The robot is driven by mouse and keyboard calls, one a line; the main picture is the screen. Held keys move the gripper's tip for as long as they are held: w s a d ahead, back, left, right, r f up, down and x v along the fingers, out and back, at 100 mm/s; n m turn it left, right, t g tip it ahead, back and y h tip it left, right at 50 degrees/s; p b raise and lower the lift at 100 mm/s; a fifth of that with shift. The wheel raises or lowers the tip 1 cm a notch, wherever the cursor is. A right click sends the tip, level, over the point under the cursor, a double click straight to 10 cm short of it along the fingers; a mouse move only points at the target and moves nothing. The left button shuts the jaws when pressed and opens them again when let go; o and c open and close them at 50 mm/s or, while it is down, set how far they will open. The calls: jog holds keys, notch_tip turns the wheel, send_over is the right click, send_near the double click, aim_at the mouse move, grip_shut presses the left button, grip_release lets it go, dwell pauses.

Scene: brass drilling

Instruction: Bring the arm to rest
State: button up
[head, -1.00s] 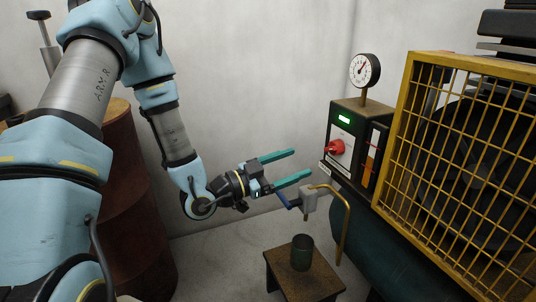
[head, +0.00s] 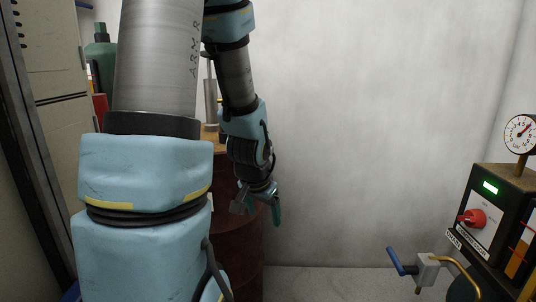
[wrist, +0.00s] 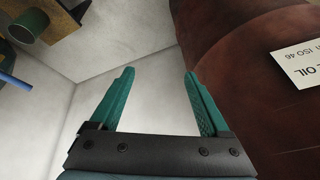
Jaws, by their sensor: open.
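My gripper (head: 262,208) hangs pointing down in the head view, in front of the rust-red drum and left of the bare wall. In the wrist view my gripper (wrist: 160,95) shows two teal fingers spread wide apart with nothing between them. My arm runs down from the top of the head view to the gripper. The right finger in the wrist view overlaps the drum's side in the picture; I cannot tell how close they are.
The rust-red drum (head: 237,250) carries a white oil label (wrist: 303,62). The control box (head: 497,215) with red knob (head: 472,217) and gauge (head: 520,134) stands far right, beside a blue-handled valve (head: 428,269). A green cup (wrist: 28,25) sits on a stool (wrist: 75,14). The wall area between is clear.

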jog(key=s+a+r+n+g+y+p, duration=0.1)
jog(key=s+a+r+n+g+p, duration=0.15)
jog(key=s+a+r+n, duration=0.45)
notch_tip(320, 180, up, 24)
jog(key=d+m+p, duration=0.1)
jog(key=p, duration=2.5)
jog(key=shift+s+d+r+m, duration=0.2)
jog(key=shift+s+r+m, duration=0.05)
jog(key=shift+s+m, duration=0.15)
jog(key=shift+g, duration=0.25)
